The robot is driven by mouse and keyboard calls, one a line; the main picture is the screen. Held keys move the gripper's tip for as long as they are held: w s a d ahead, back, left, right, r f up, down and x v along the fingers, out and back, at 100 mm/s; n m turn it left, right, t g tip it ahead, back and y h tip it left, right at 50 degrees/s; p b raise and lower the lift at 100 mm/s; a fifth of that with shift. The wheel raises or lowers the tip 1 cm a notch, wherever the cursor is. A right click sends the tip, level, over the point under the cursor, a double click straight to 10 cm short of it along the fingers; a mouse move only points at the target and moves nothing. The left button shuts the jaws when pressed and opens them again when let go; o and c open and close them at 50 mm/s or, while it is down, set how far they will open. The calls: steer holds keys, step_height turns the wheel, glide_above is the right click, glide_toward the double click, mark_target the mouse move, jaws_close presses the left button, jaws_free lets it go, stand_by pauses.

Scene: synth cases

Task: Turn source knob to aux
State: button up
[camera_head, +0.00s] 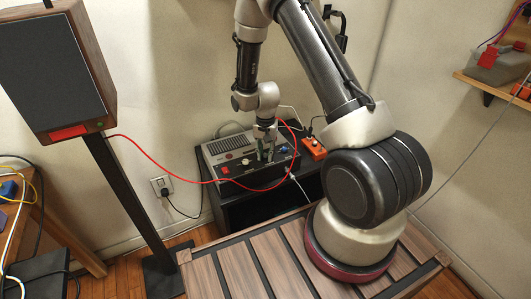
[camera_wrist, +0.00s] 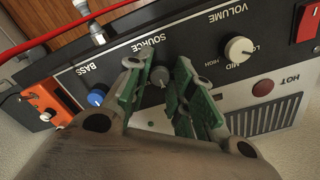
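The amplifier (camera_head: 232,150) stands on a dark stand in the head view, its black front panel facing out. In the wrist view the grey source knob (camera_wrist: 160,76) sits below the SOURCE lettering, which appears upside down. My gripper (camera_wrist: 162,82) has its two green-padded fingers on either side of this knob, close to the panel. The knob's pointer and the position labels are not readable. In the head view my gripper (camera_head: 266,150) is at the panel.
A red switch (camera_wrist: 308,24) is farther right. A red cable (camera_head: 160,170) loops in front of the amplifier. An orange pedal (camera_head: 314,148) sits beside it.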

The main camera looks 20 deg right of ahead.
mark_target(266, 154)
steer(key=shift+o, duration=0.8)
step_height(266, 154, up, 12)
stand_by(0.3)
